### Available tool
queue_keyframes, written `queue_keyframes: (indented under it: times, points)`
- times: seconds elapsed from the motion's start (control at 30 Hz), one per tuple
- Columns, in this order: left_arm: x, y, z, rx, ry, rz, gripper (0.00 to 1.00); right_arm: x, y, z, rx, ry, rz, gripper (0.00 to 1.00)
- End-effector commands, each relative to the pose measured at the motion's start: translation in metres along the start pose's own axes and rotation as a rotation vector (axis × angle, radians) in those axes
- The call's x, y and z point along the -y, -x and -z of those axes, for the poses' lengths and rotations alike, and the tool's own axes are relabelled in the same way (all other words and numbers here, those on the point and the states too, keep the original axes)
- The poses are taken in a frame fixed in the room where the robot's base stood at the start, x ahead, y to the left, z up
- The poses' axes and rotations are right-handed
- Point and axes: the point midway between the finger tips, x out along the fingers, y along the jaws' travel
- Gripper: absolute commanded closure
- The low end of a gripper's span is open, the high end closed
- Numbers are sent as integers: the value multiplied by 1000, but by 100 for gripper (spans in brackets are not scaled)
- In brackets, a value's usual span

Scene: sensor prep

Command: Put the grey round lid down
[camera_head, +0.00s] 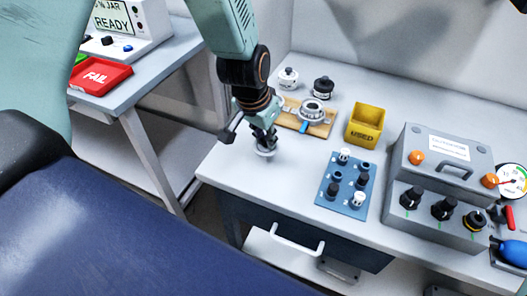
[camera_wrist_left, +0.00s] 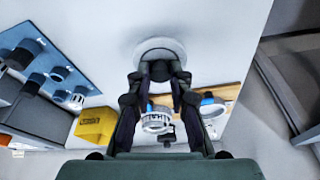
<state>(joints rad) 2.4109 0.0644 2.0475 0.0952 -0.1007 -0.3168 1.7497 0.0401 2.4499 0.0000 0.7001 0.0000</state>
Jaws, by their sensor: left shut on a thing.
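The grey round lid (camera_head: 265,152) is under my left gripper (camera_head: 264,138) at the left part of the worktop. In the left wrist view the lid (camera_wrist_left: 146,48) is a pale disc, and my left gripper (camera_wrist_left: 160,75) is shut on its dark middle, with the fingers hiding part of it. The lid is level and at or just above the white worktop (camera_head: 300,170); I cannot tell whether it touches. My right gripper is not in view.
Behind is a wooden board (camera_head: 321,130) with a grey metal ring fixture (camera_head: 312,110). Two small jars stand behind it, white (camera_head: 288,78) and black (camera_head: 323,87). A yellow USED bin (camera_head: 366,124), a blue holder plate (camera_head: 332,202) and a grey control box (camera_head: 436,186) stand rightward.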

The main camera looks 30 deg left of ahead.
Motion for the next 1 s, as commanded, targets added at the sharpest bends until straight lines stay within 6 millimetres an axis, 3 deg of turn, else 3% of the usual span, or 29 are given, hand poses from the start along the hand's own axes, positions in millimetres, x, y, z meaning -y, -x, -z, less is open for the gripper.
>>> queue_keyframes:
  times: [0.4, 0.87, 0.9, 1.0]
  points:
    - [2, -39, -13, 0, 5, 0, 97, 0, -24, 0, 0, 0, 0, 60]
    - [2, -44, -14, -1, 5, 0, 97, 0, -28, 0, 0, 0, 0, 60]
    - [2, -43, -14, -1, 5, 0, 78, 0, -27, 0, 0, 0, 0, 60]
    - [2, -42, -14, 0, 5, 0, 69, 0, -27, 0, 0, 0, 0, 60]
